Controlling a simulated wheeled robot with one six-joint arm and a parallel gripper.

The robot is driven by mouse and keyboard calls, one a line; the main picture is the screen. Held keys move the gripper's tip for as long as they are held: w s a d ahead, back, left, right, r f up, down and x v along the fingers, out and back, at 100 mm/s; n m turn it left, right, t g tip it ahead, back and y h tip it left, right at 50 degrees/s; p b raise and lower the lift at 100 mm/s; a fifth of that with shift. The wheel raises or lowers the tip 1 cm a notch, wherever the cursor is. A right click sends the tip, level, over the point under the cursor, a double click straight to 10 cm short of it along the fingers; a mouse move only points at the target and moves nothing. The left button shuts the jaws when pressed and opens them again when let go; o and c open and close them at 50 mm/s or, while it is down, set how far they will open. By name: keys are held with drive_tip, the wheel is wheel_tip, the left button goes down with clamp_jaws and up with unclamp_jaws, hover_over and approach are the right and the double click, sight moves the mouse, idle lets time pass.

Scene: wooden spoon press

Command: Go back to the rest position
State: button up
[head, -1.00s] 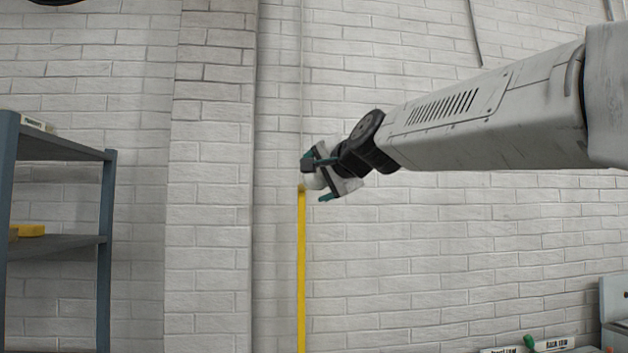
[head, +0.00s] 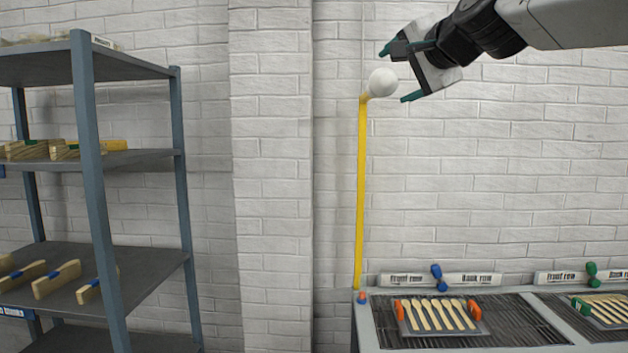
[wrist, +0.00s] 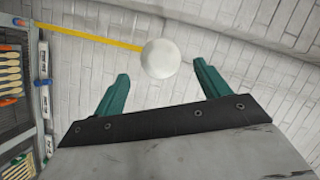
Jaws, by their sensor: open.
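My gripper (head: 396,74) is at the upper right in the head view, in front of the white brick wall. Its teal fingers are open, and they also show apart in the wrist view (wrist: 158,88). A white ball (head: 383,83) at the top end of a yellow strip (head: 361,190) lies close by the fingertips. In the wrist view the ball (wrist: 160,58) appears between and beyond the fingers. I cannot tell whether the fingers touch it.
A bench (head: 366,327) at the lower right carries racks of wooden spoons (head: 437,315), with blue (head: 437,276) and green (head: 592,273) handles behind. A grey shelf (head: 150,268) with wooden pieces stands on the left. Open wall lies between.

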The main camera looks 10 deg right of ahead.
drive_tip(key=s+f+n+g, duration=0.35)
drive_tip(key=s+f, duration=0.25)
drive_tip(key=f, duration=0.4)
drive_tip(key=s+f+n+g+h, duration=0.15)
drive_tip(key=s+f+g, duration=0.3)
drive_tip(key=f, duration=0.55)
drive_tip(key=s+f+n+g+y, duration=0.1)
drive_tip(key=s+f+n+g, duration=0.25)
drive_tip(key=s+f, duration=0.45)
drive_tip(key=s+d+f+n+g+h, duration=0.2)
drive_tip(key=s+f+g, duration=0.1)
drive_tip(key=s+f, duration=0.9)
drive_tip(key=shift+s+f+n, duration=0.3)
drive_tip(key=shift+f+n, duration=0.05)
drive_tip(key=shift+f, duration=0.2)
